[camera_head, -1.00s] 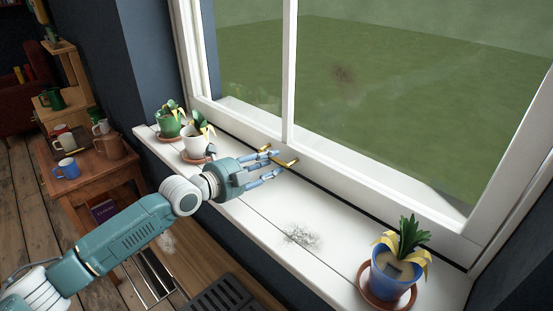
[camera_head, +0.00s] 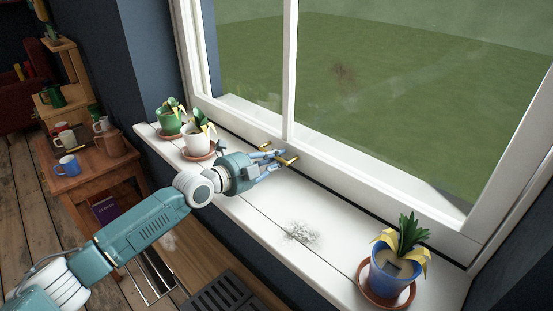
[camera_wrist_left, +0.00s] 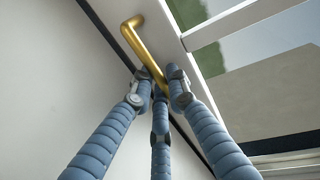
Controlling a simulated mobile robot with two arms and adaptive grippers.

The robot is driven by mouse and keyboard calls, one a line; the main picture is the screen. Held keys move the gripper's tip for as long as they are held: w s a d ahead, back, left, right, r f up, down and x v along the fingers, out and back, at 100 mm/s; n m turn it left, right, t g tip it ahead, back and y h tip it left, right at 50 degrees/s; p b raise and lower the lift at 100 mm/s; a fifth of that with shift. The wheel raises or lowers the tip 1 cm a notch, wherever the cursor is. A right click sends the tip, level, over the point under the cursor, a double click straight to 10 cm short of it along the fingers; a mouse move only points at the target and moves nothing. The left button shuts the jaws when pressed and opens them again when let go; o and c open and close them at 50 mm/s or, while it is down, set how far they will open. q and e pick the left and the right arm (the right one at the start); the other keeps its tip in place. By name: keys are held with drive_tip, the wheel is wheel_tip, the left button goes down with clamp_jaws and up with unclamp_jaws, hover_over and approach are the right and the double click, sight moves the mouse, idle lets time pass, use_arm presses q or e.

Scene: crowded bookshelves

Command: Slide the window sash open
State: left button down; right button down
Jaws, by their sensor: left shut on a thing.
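The white window sash (camera_head: 345,180) stands low, its bottom rail just above the sill along a dark strip. A brass pull handle (camera_head: 292,159) is fixed to that rail; its bar also shows in the left wrist view (camera_wrist_left: 147,47). My left gripper (camera_head: 278,158) is at the handle, with its blue ribbed fingers (camera_wrist_left: 160,85) shut on the bar. The fingertips hide part of the handle. My right gripper is not in view.
On the white sill (camera_head: 330,215) stand a blue pot plant (camera_head: 390,280) at right, and a white pot (camera_head: 197,143) and green pot (camera_head: 168,122) left of my gripper. A wooden side table (camera_head: 90,175) with mugs stands at left. The middle sill is clear except for a dark smudge.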

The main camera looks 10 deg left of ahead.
use_arm(q)
drive_tip(key=p, duration=0.6)
approach(288, 107)
drive_tip(key=x, duration=0.5)
drive_tip(key=shift+w+d, duration=0.1)
drive_tip(key=shift+w, duration=0.05)
wheel_tip(288, 107, up, 14)
drive_tip(key=p, duration=0.8)
drive_tip(key=c, duration=1.7)
unclamp_jaws()
drive_tip(key=shift+c, duration=0.2)
drive_tip(key=shift+f, duration=0.15)
drive_tip(key=v, duration=1.2)
